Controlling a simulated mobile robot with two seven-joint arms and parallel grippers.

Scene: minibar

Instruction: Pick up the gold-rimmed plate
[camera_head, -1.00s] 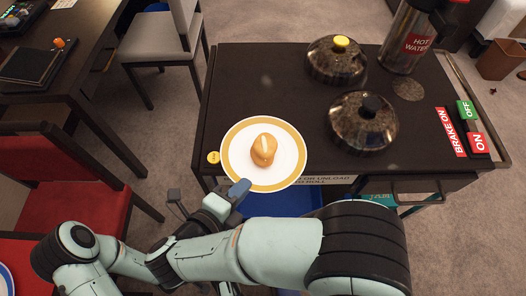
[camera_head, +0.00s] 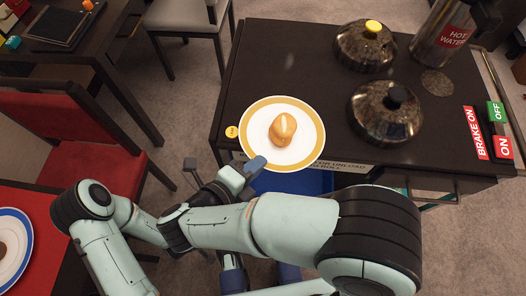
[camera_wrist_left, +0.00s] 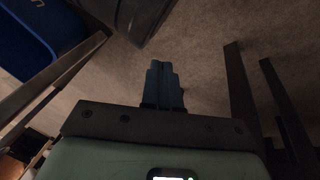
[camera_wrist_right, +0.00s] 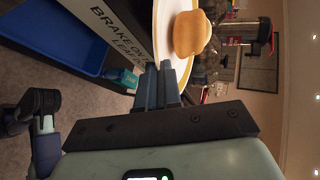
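The gold-rimmed plate (camera_head: 310,151) lies on the front left corner of the dark cart top, a bread roll (camera_head: 283,131) on it. It also shows edge-on in the right wrist view (camera_wrist_right: 166,18). My right gripper (camera_head: 256,163) is at the plate's near left rim. Its fingers (camera_wrist_right: 160,68) are close together, with the rim apparently pinched between them; the exact contact is partly hidden. My left gripper (camera_wrist_left: 161,68) points at the carpet, its fingers together and nothing between them. I cannot clearly pick it out in the head view.
Two lidded pots (camera_head: 365,46) and a hot water flask (camera_head: 447,38) stand on the cart (camera_head: 285,60). A blue bin (camera_head: 300,182) is below its front edge. A red chair (camera_head: 60,130) and a blue-rimmed plate (camera_head: 24,260) are at the left.

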